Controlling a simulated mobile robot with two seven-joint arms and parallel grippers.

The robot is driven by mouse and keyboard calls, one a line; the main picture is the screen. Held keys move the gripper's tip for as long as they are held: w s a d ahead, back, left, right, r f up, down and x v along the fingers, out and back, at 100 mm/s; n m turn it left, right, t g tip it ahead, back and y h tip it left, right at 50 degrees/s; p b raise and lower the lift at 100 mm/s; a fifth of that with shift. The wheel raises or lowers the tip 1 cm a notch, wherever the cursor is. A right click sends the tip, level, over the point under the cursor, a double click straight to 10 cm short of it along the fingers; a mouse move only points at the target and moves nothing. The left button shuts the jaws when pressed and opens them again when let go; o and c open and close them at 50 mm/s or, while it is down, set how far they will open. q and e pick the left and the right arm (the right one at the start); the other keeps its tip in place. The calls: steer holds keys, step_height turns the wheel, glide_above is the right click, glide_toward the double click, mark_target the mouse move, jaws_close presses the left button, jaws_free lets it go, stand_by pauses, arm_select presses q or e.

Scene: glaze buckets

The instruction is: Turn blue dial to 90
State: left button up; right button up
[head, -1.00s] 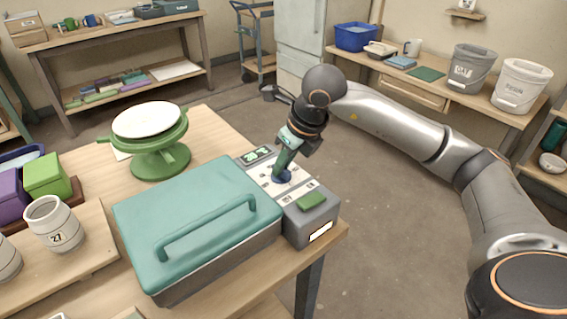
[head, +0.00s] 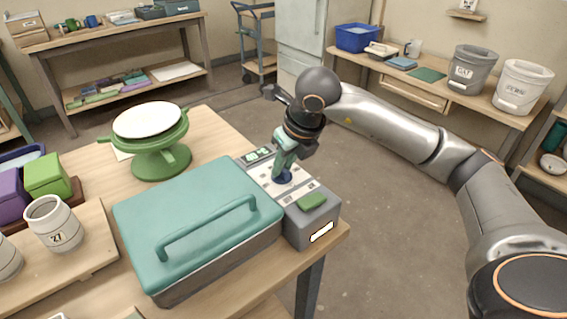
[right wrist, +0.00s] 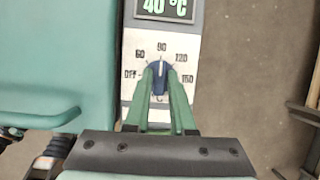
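The blue dial (right wrist: 160,88) is on the face of a grey control unit (head: 318,222) at the table's right end, beside a teal-lidded box (head: 190,220). In the right wrist view its white pointer mark points up at the 90 label, between 60 and 120. A display (right wrist: 166,8) above it reads 40 °C. My right gripper (right wrist: 161,76) reaches down with its green fingers on either side of the dial, shut on it. In the head view the dial (head: 282,177) shows under the fingertips.
A green button (head: 312,201) is on the unit's near end. The lid's handle (head: 205,228) stands up beside the unit. A green turntable (head: 160,160) and a white jar (head: 54,223) are further left. Open floor lies right of the table.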

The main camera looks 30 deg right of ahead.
steer(key=o, duration=0.3)
steer(key=shift+o, duration=0.2)
steer(key=p+v, duration=0.1)
steer(key=v, duration=1.1)
steer(key=shift+s+r, duration=0.15)
steer(key=shift+r, duration=0.1)
